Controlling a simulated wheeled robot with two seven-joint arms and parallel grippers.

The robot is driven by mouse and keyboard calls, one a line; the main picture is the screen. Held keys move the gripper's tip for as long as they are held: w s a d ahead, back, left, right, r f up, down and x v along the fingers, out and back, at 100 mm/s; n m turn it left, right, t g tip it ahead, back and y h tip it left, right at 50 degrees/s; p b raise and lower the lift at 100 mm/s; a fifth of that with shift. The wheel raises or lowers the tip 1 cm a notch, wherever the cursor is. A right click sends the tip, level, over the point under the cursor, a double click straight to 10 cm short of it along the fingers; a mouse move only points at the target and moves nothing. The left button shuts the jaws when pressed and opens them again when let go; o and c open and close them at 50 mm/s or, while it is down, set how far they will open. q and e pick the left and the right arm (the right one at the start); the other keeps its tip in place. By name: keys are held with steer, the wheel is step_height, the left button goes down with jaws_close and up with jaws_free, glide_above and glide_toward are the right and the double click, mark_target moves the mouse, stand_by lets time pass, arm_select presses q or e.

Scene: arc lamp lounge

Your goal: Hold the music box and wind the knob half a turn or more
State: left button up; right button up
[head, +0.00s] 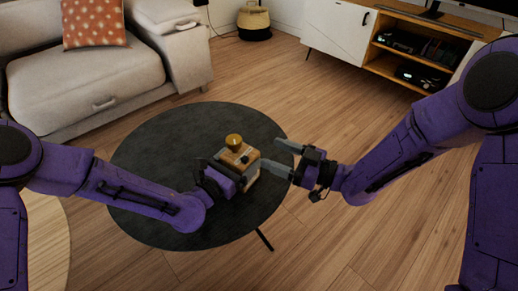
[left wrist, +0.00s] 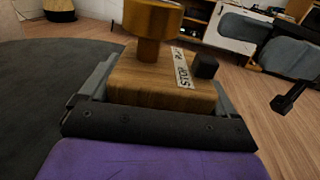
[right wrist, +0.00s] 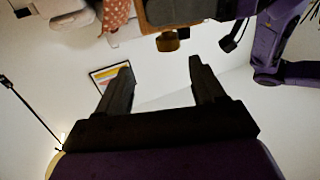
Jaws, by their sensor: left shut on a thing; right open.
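The music box (head: 240,160) is a small wooden block with a round brass knob (head: 234,140) on top. It stands upright over the dark round table in the head view; I cannot tell whether its base touches the table. My left gripper (head: 228,176) is shut on the box, with fingers along two sides. My right gripper (head: 276,155) is open and empty, right of the box. The knob (right wrist: 168,42) appears upside down beyond its fingers.
The dark round table (head: 150,160) has a clear top around the box. A beige sofa (head: 90,80) stands behind at left with a patterned orange cushion (head: 93,22). A white and wood media cabinet (head: 340,30) is at back right, a basket (head: 254,22) at the back.

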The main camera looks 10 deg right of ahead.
mark_target(234, 139)
steer(key=w+a+n+g, duration=0.1)
steer(key=a, duration=0.2)
steer(key=w+a+n+g+y, duration=0.1)
steer(key=w+a+g, duration=0.1)
steer(key=a, duration=0.2)
steer(key=w+a+r+g+y, duration=0.1)
steer(key=w+a, duration=0.1)
steer(key=a, duration=0.1)
steer(key=shift+w+a+n, duration=0.15)
steer(key=shift+a+n, duration=0.1)
steer(key=shift+n, duration=0.15)
steer(key=c, duration=1)
steer(key=shift+o, duration=0.2)
